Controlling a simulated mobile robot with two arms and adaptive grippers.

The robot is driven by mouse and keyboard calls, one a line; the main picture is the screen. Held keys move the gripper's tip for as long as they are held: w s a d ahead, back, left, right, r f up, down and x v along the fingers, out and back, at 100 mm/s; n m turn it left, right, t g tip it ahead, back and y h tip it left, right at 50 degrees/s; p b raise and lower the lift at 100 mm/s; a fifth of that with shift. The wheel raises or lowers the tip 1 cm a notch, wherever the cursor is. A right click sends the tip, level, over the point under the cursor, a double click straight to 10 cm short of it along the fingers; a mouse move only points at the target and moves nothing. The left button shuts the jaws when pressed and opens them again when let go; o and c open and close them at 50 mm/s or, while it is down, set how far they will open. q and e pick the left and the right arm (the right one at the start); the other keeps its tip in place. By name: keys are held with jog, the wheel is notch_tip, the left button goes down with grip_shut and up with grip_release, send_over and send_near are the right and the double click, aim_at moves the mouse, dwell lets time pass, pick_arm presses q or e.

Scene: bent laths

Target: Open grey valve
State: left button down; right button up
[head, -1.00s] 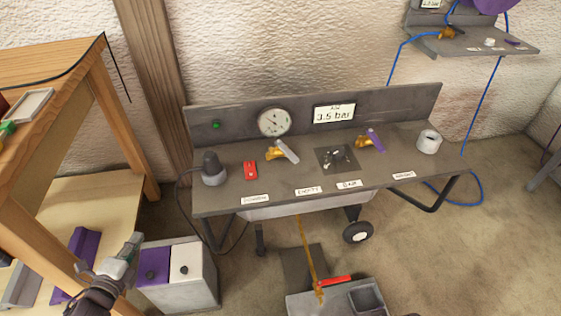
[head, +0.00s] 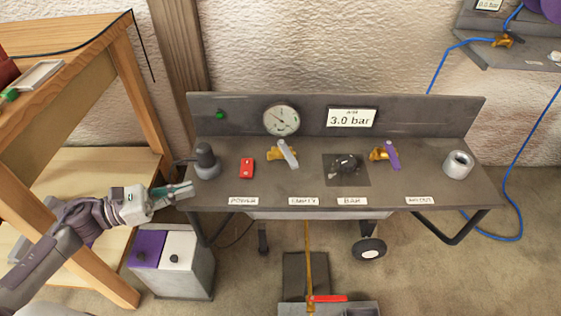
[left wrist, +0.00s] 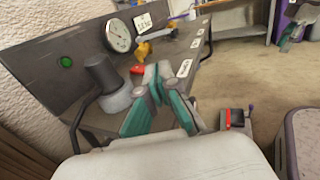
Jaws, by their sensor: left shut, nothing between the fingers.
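The grey valve is a brass body with a grey lever (head: 288,153) on the grey bench top (head: 222,178), above the "EMPTY" label. Its lever slants across the body. In the left wrist view the brass body (left wrist: 143,51) shows beyond the red switch. My left gripper (head: 188,188) is at the bench's front left edge, well left of the valve and apart from it. Its teal fingers (left wrist: 158,74) are shut and empty. A small teal and grey shape (left wrist: 290,34) at the far right of the left wrist view looks like my right gripper; its fingers are unclear.
A dark knobbed post (head: 207,162) and a red switch (head: 247,168) stand between my left gripper and the valve. The display (head: 351,118) reads 3.0 bar.

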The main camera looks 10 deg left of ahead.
pick_arm(q)
send_near(287, 159)
jog(key=x, duration=0.6)
jog(key=shift+w+d, duration=0.1)
jog(key=shift+d, duration=0.15)
jog(key=shift+w+d, duration=0.25)
jog(key=shift+d, duration=0.1)
pick_arm(e)
jog(key=shift+s, duration=0.2)
